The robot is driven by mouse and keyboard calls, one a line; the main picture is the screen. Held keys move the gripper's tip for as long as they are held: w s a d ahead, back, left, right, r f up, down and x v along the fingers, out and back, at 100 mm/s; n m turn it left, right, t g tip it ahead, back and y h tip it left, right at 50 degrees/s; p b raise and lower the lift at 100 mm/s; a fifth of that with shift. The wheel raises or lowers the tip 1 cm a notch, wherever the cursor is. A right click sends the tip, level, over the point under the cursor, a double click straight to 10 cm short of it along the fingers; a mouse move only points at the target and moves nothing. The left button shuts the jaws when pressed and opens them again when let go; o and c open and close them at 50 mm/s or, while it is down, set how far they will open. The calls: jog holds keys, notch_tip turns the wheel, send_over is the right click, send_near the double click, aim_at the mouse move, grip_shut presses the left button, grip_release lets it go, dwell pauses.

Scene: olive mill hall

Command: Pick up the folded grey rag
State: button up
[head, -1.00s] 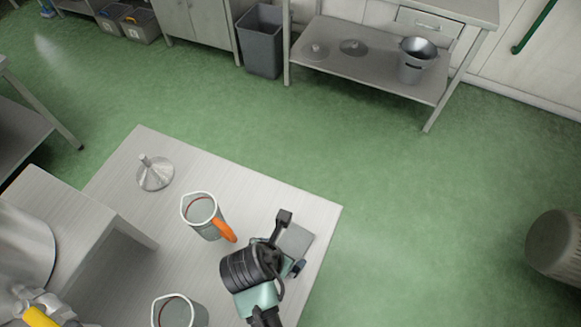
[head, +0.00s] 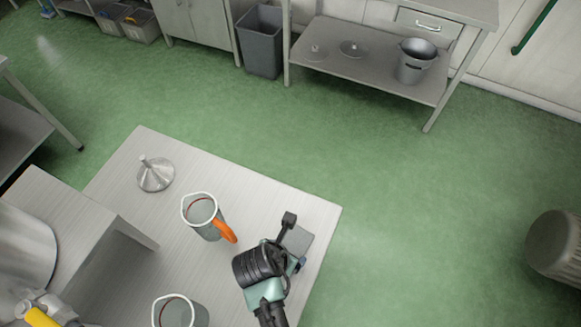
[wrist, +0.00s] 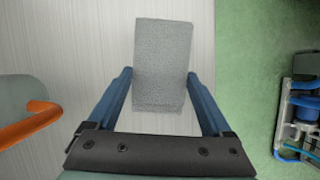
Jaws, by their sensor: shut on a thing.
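The folded grey rag (wrist: 163,62) is a flat grey block in the wrist view, over the pale table top near its right edge. It also shows in the head view (head: 298,239), partly hidden by my gripper. My gripper (wrist: 160,82) has a blue finger on each side of the rag's near part and is shut on it. In the head view my gripper (head: 290,243) is at the table's right corner. I cannot tell whether the rag touches the table or is just above it.
A jug with an orange handle (head: 222,230) stands left of my gripper. The table top (head: 240,187) is clear behind the rag. Green floor lies beyond its edge.

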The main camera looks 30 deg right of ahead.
notch_tip(320, 180, up, 10)
dwell(0.6)
